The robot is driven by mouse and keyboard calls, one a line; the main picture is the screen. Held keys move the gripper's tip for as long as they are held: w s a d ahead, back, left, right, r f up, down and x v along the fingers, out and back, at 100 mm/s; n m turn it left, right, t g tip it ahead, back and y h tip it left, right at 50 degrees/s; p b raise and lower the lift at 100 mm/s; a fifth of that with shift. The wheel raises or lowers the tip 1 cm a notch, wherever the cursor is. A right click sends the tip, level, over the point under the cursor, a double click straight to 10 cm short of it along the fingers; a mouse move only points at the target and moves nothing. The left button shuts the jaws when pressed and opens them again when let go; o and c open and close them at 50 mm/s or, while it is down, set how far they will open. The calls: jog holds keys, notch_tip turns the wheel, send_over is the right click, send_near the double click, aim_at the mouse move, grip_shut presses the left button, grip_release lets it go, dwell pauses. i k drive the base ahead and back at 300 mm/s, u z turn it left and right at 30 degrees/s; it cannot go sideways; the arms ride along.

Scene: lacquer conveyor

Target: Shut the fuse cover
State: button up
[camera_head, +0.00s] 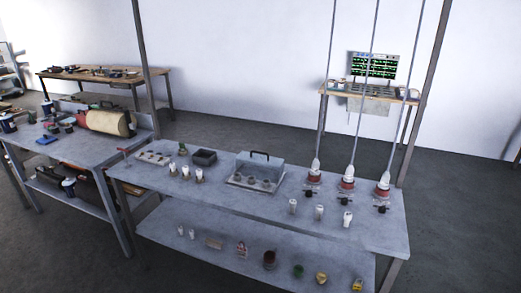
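The fuse cover (262,168) is a grey panel with a dark handle (260,153) along its top edge. It appears to stand raised at the back of a fuse base (236,181) on the grey metal table, in the middle of the view. Several round fittings show in the base in front of the cover, so the cover looks open. Finer detail of the hinge is too small to tell. My gripper is not in view.
Three red-and-white fittings on cables (347,184) stand to the right on the table (228,204). White cylinders (319,213) stand before them, and others (186,172) to the left. The lower shelf (222,257) holds small items.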

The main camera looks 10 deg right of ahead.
aim_at(278, 161)
jog(key=z, duration=0.55)
jog(key=i, duration=1)
jog(key=z, duration=0.2)
jog(key=k, duration=0.15)
jog(key=u, duration=2.75)
